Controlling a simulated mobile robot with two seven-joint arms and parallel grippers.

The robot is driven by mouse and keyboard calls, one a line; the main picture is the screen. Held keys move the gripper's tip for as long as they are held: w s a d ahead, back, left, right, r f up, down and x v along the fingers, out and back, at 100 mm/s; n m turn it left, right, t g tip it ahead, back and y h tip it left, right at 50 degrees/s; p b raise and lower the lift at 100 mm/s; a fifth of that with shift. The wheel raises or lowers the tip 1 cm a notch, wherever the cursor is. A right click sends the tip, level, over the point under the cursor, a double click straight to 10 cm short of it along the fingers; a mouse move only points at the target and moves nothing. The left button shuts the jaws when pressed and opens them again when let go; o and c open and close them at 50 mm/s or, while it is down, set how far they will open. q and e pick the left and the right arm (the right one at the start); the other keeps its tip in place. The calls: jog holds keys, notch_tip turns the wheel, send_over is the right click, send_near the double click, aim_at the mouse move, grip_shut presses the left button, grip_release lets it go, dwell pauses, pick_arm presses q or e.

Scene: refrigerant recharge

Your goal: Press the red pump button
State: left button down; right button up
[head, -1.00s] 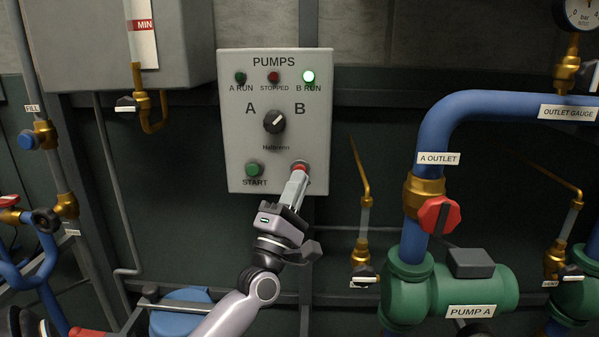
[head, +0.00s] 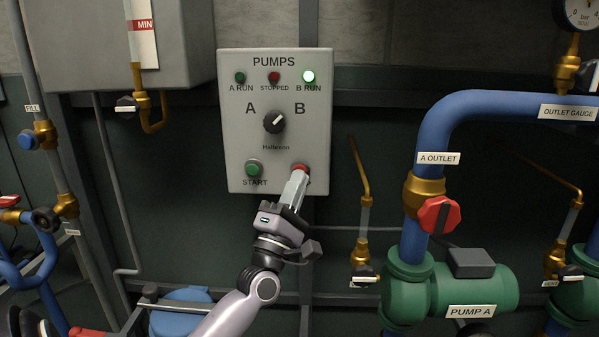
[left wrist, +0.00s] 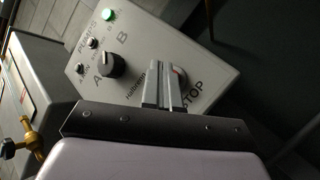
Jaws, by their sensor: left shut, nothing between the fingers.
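The red button (head: 300,168) sits at the lower right of the grey PUMPS panel (head: 240,130). My left gripper (head: 299,176) is shut and empty, with its fingertips at the button in the head view, covering its lower part. I cannot tell whether they touch it. In the left wrist view, the shut fingers (left wrist: 161,88) stand in front of the button (left wrist: 179,76), beside the STOP label (left wrist: 190,111). The B RUN lamp (head: 308,76) is lit. The STOPPED lamp (head: 273,76) looks dark red. My right gripper is not in view.
The green START button (head: 254,169) is left of the red one. The selector knob (head: 274,121) is above, pointing toward B. Pump A (head: 450,290), its blue outlet pipe (head: 430,130) and a red valve handle (head: 439,215) are at the right.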

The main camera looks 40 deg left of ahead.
pick_arm(q)
jog(key=shift+w+a, duration=0.1)
jog(key=shift+w, duration=0.05)
jog(key=shift+w+a, duration=0.15)
jog(key=shift+w, duration=0.05)
jog(key=shift+w+a+b, duration=0.3)
jog(key=shift+w+b, duration=0.05)
dwell(0.8)
jog(key=shift+s, duration=0.1)
jog(key=shift+s+d+p, duration=0.3)
jog(key=shift+s+d, duration=0.3)
jog(key=shift+s+d+p, duration=0.4)
jog(key=shift+s+d, duration=0.4)
jog(key=shift+s, duration=0.2)
jog(key=shift+s+d+p, duration=0.35)
jog(key=shift+s+d, duration=0.45)
jog(key=shift+s, duration=0.15)
